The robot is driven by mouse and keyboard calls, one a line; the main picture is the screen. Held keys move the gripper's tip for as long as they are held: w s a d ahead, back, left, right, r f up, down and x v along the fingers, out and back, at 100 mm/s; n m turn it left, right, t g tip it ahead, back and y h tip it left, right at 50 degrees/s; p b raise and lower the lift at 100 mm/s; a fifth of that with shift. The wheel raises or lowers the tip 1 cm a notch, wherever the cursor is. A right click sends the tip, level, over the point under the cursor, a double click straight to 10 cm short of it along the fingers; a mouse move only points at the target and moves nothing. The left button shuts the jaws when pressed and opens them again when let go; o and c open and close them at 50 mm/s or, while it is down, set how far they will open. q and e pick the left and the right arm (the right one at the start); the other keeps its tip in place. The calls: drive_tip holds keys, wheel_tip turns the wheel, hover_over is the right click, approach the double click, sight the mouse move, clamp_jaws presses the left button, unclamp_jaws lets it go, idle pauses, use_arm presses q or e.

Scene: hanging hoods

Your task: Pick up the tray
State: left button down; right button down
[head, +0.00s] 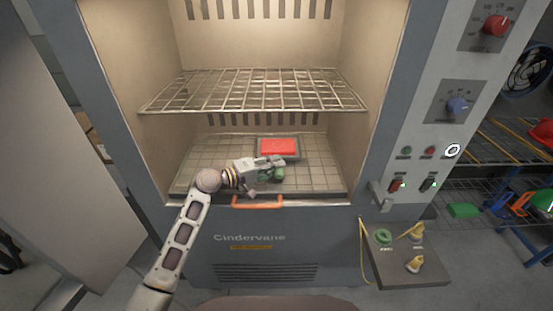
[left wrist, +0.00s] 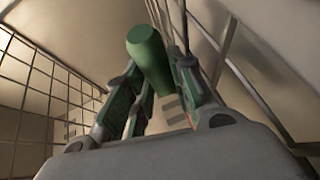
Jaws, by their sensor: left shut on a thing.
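A small dark-rimmed tray (head: 259,153) with a red top or red content (head: 279,147) is on the lower tiled floor of the cabinet, toward the back. My left gripper (head: 276,168) reaches in from the front and is just in front of the tray. In the left wrist view its fingers (left wrist: 155,95) are shut on a green rounded handle (left wrist: 148,50). I cannot tell whether that handle belongs to the tray. My gripper hides part of the tray's near side. My right gripper is not in view.
A wire rack (head: 255,92) spans the cabinet above my gripper. An orange handle (head: 258,202) sits at the cabinet's front lip. A control panel (head: 440,130) with knobs is on the right. The lower floor is bare around the tray.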

use_arm(q)
drive_tip(key=shift+r, duration=0.2)
